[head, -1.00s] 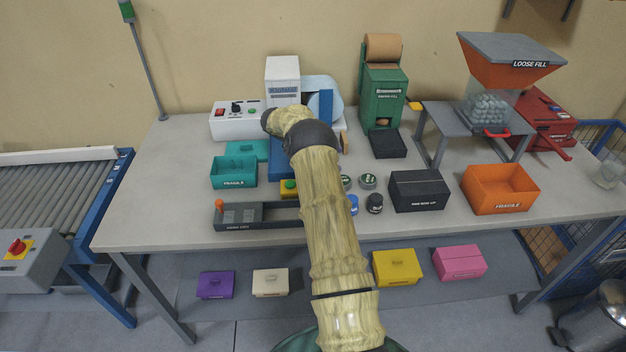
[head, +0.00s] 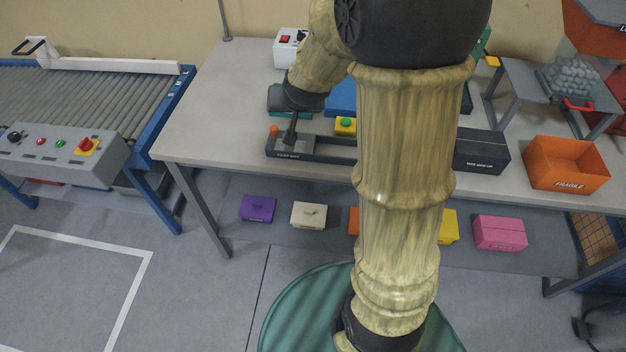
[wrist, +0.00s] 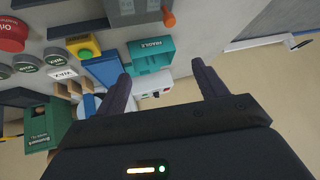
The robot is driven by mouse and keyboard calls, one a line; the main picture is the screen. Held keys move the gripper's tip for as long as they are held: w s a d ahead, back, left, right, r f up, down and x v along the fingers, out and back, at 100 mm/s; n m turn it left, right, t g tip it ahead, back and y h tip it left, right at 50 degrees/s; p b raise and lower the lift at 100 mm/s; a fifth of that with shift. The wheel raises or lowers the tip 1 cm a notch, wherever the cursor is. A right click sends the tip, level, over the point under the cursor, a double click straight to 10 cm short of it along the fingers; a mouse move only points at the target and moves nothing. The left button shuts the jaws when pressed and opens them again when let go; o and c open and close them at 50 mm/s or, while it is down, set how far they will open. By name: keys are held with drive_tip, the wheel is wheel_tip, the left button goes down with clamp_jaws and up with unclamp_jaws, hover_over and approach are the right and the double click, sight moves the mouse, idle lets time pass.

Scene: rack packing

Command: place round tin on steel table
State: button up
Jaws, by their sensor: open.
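Round tins labelled WAX show in the wrist view, one dark green and grey tin (wrist: 62,73) and another beside it (wrist: 27,62), both standing on the grey table (wrist: 52,20). In the head view my arm hides them. The table (head: 215,100) stretches across the head view. My gripper (head: 290,138) is over the table's left part, by the dark grey tray (head: 325,148). In the wrist view my gripper (wrist: 165,83) has its two fingers wide apart and nothing between them. The tins lie left of the fingers there, apart from them.
A teal FRAGILE box (wrist: 150,52) and a yellow block with a green button (wrist: 84,48) stand nearby. An orange box (head: 566,165) and a black box (head: 482,152) stand to the right. The table's left end (head: 190,125) is clear. A roller conveyor (head: 85,100) stands left.

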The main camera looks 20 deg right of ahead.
drive_tip(key=s+f+n+g, duration=0.1)
drive_tip(key=s+f+g, duration=0.1)
drive_tip(key=s, duration=0.7)
drive_tip(key=s+a+f+n+g, duration=0.1)
drive_tip(key=s+f+n+g, duration=0.1)
drive_tip(key=s, duration=0.7)
drive_tip(key=shift+s+a+f+g, duration=0.15)
drive_tip(key=shift+s+a+g, duration=0.2)
drive_tip(key=shift+g, duration=0.35)
drive_tip(key=shift+r+p, duration=0.7)
